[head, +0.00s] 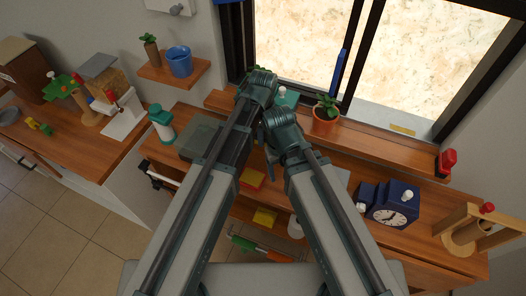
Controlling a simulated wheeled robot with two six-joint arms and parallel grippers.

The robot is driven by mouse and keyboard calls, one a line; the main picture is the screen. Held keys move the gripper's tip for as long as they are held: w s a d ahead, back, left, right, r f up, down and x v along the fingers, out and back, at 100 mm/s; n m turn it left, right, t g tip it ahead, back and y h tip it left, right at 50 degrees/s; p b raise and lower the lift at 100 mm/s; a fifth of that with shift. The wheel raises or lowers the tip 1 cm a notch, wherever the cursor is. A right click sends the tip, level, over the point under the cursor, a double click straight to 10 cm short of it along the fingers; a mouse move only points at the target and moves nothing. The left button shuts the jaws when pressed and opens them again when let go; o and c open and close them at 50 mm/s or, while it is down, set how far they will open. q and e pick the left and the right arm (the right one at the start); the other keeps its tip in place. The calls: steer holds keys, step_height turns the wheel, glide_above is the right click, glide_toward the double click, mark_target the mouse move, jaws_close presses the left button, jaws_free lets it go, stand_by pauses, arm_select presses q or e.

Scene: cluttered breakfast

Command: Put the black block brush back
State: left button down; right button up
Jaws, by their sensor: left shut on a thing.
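My left gripper (262,84) is at the window sill, at the end of the arm coming in from the left. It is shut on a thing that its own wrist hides. I cannot make out the black block brush anywhere in the head view.
A potted plant (325,116) and a teal object (286,97) stand on the sill near my grippers. A blue bucket (179,61) is on a wall shelf. On the bench are a greenish box (201,137), a white-and-green bottle (161,124) and a blue clock (393,206).

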arm_select(q)
steer(key=b, duration=0.5)
glide_above(263, 159)
step_height(263, 159, down, 5)
steer(key=shift+f, duration=0.1)
arm_select(e)
step_height(263, 159, down, 5)
steer(key=shift+f, duration=0.1)
steer(key=shift+f, duration=0.1)
arm_select(q)
step_height(263, 159, down, 4)
steer(key=b, duration=0.4)
steer(key=shift+f+b, duration=0.2)
steer(key=shift+b, duration=0.1)
arm_select(e)
step_height(263, 159, down, 4)
steer(key=shift+f, duration=0.1)
steer(key=shift+f, duration=0.1)
arm_select(q)
steer(key=shift+f+b, duration=0.35)
arm_select(e)
steer(key=shift+f, duration=0.25)
arm_select(q)
steer(key=shift+c, duration=2.2)
jaws_free()
steer(key=shift+r, duration=0.1)
steer(key=shift+r, duration=0.15)
arm_select(e)
steer(key=shift+r, duration=0.2)
